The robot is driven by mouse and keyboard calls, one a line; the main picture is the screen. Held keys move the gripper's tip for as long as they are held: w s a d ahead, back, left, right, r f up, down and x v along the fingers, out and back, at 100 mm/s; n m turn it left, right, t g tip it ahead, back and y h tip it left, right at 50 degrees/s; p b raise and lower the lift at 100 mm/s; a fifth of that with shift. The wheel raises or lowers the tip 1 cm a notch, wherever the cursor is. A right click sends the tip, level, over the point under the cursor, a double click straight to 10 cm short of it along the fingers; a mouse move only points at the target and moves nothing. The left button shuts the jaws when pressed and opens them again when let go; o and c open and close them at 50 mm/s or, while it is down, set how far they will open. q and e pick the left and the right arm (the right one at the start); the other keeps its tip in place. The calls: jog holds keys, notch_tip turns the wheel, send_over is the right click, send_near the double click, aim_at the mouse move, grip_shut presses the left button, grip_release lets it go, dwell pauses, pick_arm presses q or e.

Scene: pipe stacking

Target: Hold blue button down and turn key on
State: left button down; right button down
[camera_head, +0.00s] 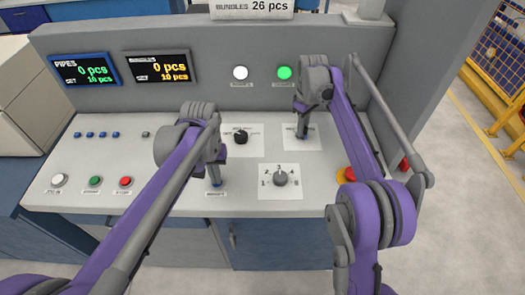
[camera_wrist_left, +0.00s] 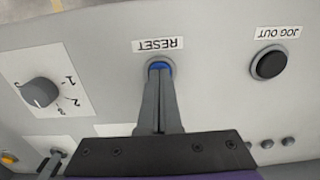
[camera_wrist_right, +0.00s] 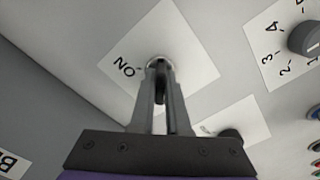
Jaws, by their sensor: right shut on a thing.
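The blue button (camera_wrist_left: 160,67), labelled RESET, sits in a round collar on the sloping panel. My left gripper (camera_wrist_left: 160,76) has its fingers together, with the tips over the button and partly covering it; whether it is pressed in cannot be told. In the head view this gripper (camera_head: 215,183) points down at the panel's front. My right gripper (camera_wrist_right: 160,66) is shut on the key (camera_wrist_right: 159,98), whose dark part shows between the fingers. The key is at its switch on a white plate (camera_wrist_right: 190,45) marked ON. In the head view this gripper (camera_head: 302,132) is at the panel's right.
A black knob (camera_head: 240,137) and a grey numbered selector (camera_head: 281,178) stand between and near the arms. A red emergency button (camera_head: 349,174) is beside my right arm. White (camera_head: 240,72) and green (camera_head: 284,72) lamps are on the back wall. Several buttons line the left side.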

pick_arm(q)
jog(key=shift+s+d+f, duration=0.1)
jog(key=shift+s+f, duration=0.05)
jog(key=shift+f, duration=0.1)
pick_arm(e)
jog(key=shift+m, duration=1.7)
jog(key=shift+m, duration=0.3)
jog(key=m, duration=0.3)
jog(key=shift+m, duration=1.7)
